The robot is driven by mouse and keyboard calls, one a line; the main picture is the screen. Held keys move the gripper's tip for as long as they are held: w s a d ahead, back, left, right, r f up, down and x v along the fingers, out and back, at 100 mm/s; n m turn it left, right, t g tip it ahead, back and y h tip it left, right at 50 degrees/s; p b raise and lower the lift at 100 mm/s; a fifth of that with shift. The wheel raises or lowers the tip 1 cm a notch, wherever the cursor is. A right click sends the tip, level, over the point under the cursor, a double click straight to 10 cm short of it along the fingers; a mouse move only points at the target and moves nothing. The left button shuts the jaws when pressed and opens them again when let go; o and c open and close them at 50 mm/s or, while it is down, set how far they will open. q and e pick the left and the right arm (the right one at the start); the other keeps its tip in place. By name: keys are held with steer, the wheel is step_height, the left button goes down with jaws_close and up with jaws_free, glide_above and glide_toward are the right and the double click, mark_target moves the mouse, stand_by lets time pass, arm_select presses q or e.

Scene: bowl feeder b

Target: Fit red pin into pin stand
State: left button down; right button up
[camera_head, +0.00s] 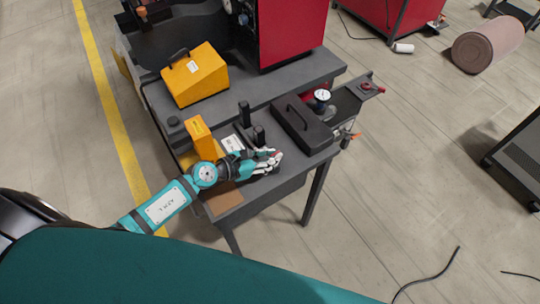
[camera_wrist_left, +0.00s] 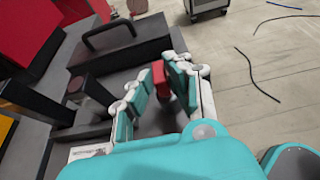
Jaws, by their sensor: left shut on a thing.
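My left gripper (camera_head: 275,157) is over the front part of the grey workbench. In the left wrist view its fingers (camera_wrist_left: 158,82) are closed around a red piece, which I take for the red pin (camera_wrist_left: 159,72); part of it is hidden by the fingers. Only a speck of red shows at the fingertips in the head view. A dark stand with upright black posts (camera_head: 244,113), likely the pin stand, is just behind and left of the gripper. In the left wrist view, dark posts (camera_wrist_left: 32,99) show at the left. My right gripper is not in view.
A black case with a handle (camera_head: 302,124) lies right of the posts, close beyond the gripper. A small yellow box (camera_head: 199,136) and a large yellow case (camera_head: 195,74) are to the left. A round gauge (camera_head: 322,96) and a red machine (camera_head: 291,32) stand behind.

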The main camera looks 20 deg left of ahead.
arm_select(q)
steer(key=shift+f+b, duration=0.5)
steer(key=shift+f, duration=0.3)
stand_by(2.6)
steer(key=c, duration=1.2)
jaws_free()
